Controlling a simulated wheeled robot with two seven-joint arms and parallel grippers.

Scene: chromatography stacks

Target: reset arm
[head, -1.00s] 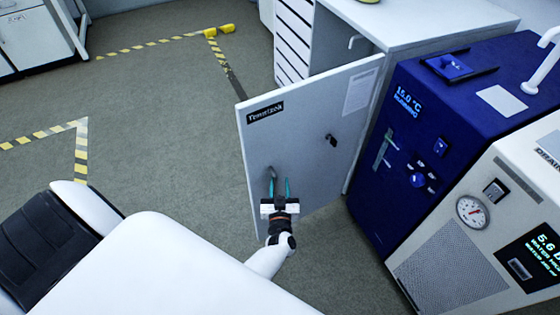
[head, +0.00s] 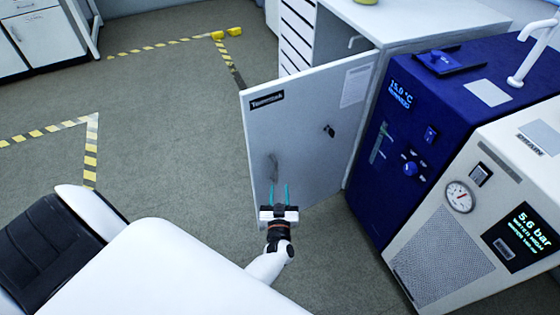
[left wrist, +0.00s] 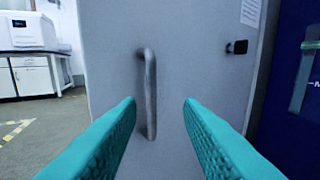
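My left gripper (head: 279,194) is open and empty in the head view, low in front of the grey cabinet door. Its two teal fingers (left wrist: 160,120) stand wide apart in the left wrist view. The grey door (head: 292,120) stands swung open from the cabinet. Its curved grey handle (left wrist: 150,95) shows between and beyond the fingertips, with nothing gripped; it also shows in the head view (head: 272,168). A small black latch (left wrist: 237,47) is on the door to the right of the handle. My right gripper is not in view.
A blue chiller (head: 440,125) stands right of the door, with a cream unit with a gauge (head: 480,225) in front of it. White cabinets (head: 40,40) stand at the far left.

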